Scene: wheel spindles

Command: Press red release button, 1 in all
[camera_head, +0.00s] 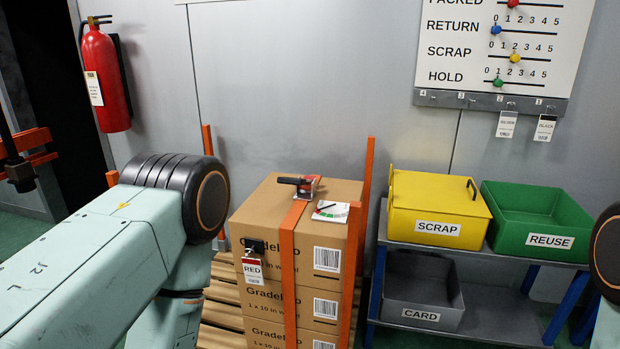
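No part that I can tell for sure as a red release button shows. A strap tensioner (307,187) with a red body and a black handle sits on top of the stacked cartons (263,215), on the orange strap. A small dial card (331,211) lies beside it. A tag reading RED (252,268) hangs from a black clip on the top carton's front. My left arm's thick link and round joint fill the left foreground, and its gripper is not in view. Only a sliver of my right arm shows at the right edge, without its gripper.
The cartons stand on a wooden pallet (222,287) between orange posts. To the right, a shelf (500,260) holds a yellow SCRAP box (435,200), a green REUSE bin (540,240) and a grey CARD bin (421,315). A fire extinguisher (106,85) and a tally board (505,45) are on the wall.

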